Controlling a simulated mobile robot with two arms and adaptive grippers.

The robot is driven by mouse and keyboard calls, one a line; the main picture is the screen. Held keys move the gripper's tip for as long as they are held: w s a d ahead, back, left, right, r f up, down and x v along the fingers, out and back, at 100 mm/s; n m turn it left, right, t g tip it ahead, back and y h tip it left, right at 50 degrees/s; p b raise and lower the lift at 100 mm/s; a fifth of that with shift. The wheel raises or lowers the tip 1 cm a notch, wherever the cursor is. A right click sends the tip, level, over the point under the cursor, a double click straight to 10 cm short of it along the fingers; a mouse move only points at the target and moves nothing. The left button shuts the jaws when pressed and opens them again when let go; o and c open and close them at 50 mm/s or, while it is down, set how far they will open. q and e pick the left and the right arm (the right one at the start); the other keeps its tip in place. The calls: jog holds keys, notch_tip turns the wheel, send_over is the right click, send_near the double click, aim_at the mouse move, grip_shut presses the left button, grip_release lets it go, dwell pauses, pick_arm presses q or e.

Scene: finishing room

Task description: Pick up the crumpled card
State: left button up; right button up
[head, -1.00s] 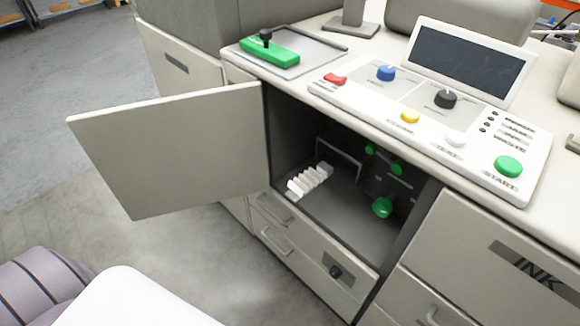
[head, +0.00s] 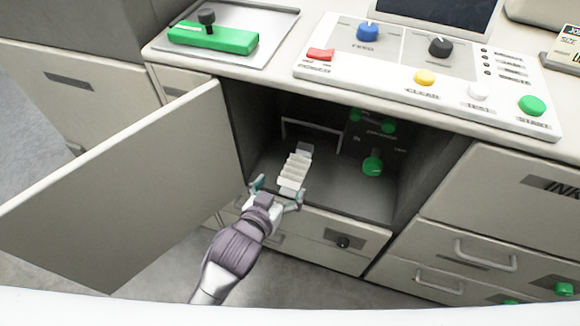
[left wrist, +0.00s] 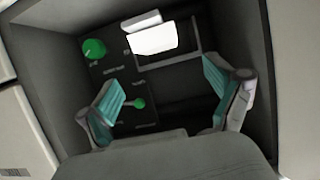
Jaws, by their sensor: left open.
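The crumpled card (head: 295,170) is white and pleated and lies on the floor of the open cabinet compartment (head: 340,200), left of its middle. It also shows as a bright white patch in the left wrist view (left wrist: 152,39), beyond the fingertips. My left gripper (head: 279,190) is at the compartment's front opening, just in front of the card's near end. Its teal-padded fingers are spread apart, with nothing between them in the left wrist view (left wrist: 164,84). My right gripper is not in view.
The cabinet door (head: 130,190) stands open at the left of the opening. Green knobs (head: 372,166) are at the compartment's back right. A control panel (head: 450,70) with buttons is on the counter above. Closed drawers (head: 330,235) are below.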

aim_at(294, 169)
pick_arm(q)
jog(key=x, duration=0.4)
jog(key=shift+w+d+f, duration=0.1)
jog(key=shift+w+f, duration=0.05)
jog(key=shift+w, duration=0.1)
jog(key=x, duration=0.5)
jog(key=shift+w+d+f, duration=0.1)
jog(key=shift+f, duration=0.05)
jog(key=shift+w+f, duration=0.1)
jog(key=shift+w, duration=0.05)
jog(key=c, duration=1)
jog(key=shift+c, duration=0.2)
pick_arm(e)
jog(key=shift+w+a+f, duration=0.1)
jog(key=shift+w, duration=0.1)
